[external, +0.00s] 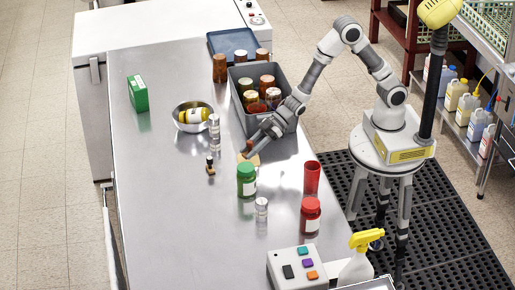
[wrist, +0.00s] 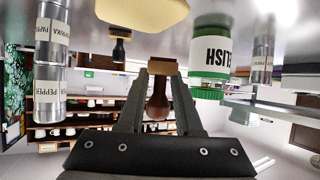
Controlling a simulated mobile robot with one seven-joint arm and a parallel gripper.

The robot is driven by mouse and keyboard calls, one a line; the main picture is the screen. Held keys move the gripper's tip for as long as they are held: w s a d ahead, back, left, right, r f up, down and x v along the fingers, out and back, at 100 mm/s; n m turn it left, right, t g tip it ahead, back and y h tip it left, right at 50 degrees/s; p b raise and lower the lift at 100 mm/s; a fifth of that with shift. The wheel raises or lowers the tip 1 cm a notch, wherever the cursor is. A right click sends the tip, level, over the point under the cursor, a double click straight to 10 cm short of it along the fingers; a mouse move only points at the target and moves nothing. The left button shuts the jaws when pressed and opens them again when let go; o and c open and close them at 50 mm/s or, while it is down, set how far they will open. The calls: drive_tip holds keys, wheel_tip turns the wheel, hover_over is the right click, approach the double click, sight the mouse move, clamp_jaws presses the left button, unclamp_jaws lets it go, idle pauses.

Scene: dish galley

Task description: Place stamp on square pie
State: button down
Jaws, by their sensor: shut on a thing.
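My gripper (wrist: 158,85) is shut on a stamp with a dark brown handle (wrist: 157,105) and a small wooden base (wrist: 162,67). In the external view, my gripper (external: 249,143) is low over the counter, beside the grey bin. The pale square pie (external: 253,159) lies just beyond the held stamp, partly hidden. It shows as a cream block at the top of the wrist view (wrist: 140,10), with a visible gap between it and the stamp base in the picture. A second stamp, black-handled with a wooden base (external: 210,168), stands on the counter to the left.
A green-lidded relish jar (external: 246,181) stands close to the pie. Near it are a red cup (external: 312,177), a red jar (external: 310,216) and a silver tin (external: 261,208). Stacked tins (external: 214,132) and a bowl (external: 190,117) are farther back. A grey bin (external: 240,110) holds jars.

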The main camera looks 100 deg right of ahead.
drive_tip(key=shift+f, duration=1.9)
drive_tip(key=shift+f+b, duration=0.1)
drive_tip(key=shift+b, duration=0.25)
drive_tip(key=shift+f, duration=0.15)
drive_tip(key=c, duration=0.6)
unclamp_jaws()
